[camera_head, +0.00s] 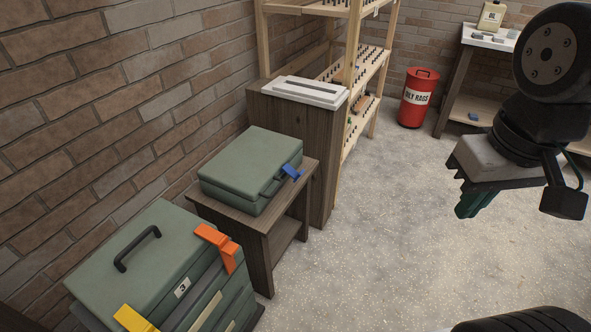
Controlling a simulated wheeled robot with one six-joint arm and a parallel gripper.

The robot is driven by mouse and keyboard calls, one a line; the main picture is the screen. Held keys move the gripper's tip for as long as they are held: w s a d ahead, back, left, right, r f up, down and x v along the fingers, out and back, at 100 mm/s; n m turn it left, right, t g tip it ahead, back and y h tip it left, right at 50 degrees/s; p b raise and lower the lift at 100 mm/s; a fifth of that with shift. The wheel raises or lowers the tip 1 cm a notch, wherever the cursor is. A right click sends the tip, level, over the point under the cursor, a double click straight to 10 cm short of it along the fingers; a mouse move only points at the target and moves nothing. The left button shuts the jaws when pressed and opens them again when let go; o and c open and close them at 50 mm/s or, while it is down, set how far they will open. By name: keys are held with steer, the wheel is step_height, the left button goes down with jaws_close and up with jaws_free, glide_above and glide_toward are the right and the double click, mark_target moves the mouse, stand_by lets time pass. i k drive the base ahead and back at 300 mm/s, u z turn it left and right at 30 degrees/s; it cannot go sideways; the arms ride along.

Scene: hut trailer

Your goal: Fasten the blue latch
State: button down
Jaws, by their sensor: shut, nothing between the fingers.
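The blue latch (291,172) is on the front right side of a closed green case (244,160). It sticks outward from the case's front face, near the lid seam. The case rests on a small dark wooden table (261,230) against the brick wall. My gripper (470,207) is at the right of the view, over open floor, well apart from the latch and empty. Its fingers point down and look shut together. Part of the gripper is hidden by its own housing.
A larger green case (135,262) with an orange latch (218,245) and a yellow latch (135,319) stands at the front left. A wooden cabinet (290,150) and a shelf rack stand behind the table. A red bin (417,98) is farther back. The middle floor is clear.

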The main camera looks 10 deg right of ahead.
mark_target(294, 175)
steer(key=z, duration=0.4)
steer(key=i, duration=1.15)
steer(key=u, duration=0.55)
